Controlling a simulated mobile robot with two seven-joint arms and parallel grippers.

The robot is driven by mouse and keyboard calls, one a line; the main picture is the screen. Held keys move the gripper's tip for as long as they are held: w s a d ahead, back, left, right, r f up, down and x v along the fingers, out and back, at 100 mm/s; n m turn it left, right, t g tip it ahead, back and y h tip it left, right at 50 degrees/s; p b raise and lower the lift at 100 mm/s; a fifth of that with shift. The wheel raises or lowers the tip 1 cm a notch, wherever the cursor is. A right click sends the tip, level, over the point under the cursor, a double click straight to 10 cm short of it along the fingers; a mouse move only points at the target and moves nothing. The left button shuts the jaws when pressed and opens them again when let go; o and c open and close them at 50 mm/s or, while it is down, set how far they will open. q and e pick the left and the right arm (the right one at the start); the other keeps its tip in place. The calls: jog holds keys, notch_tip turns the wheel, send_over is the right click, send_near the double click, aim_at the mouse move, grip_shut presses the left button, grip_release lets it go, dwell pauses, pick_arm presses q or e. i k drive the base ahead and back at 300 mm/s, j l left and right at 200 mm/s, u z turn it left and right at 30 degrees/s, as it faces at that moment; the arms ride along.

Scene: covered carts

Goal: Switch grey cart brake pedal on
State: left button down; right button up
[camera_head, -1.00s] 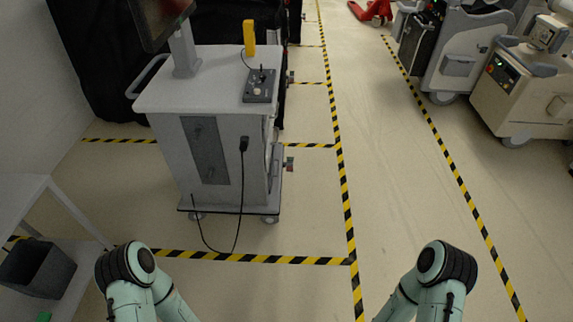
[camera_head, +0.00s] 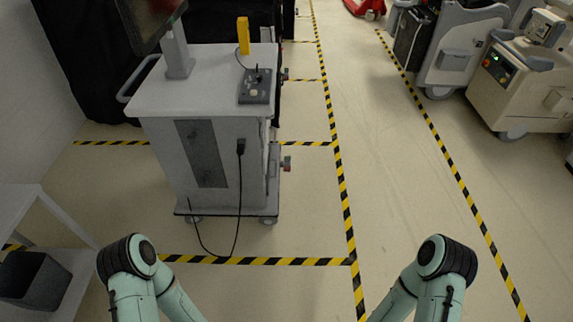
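The grey cart (camera_head: 165,167) stands ahead and left of the middle, inside a taped floor bay. Its top carries a monitor on a post, a grey control box with a joystick (camera_head: 256,86) and a yellow handheld piece (camera_head: 243,36). A black cable hangs from its near side to the floor. Casters show under the base. Both my arms show only as bent links at the bottom edge; neither gripper is in view.
Yellow-black tape (camera_head: 345,205) marks bays and an aisle. The floor right of the cart is open. Beige machines (camera_head: 525,85) stand at the right, and a red pallet jack (camera_head: 366,8) at the far end. A white table and dark bin (camera_head: 35,280) are at lower left.

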aim_at(286, 166)
jog(key=i+l+u, duration=0.1)
jog(key=i+l, duration=0.25)
jog(key=i+l+u, duration=0.15)
jog(key=i+l, duration=0.25)
jog(key=i, duration=0.15)
jog(key=i+l+u, duration=0.1)
jog(key=i+l, duration=0.35)
jog(key=i+l+u, duration=0.1)
jog(key=i+l, duration=0.3)
jog(key=i+l+u, duration=0.1)
jog(key=i+l, duration=0.25)
jog(key=l, duration=0.25)
jog(key=i+l+u, duration=0.15)
jog(key=i+l, duration=0.25)
jog(key=l, duration=0.15)
jog(key=i+l, duration=0.2)
jog(key=i+j, duration=0.3)
jog(key=i+u, duration=0.05)
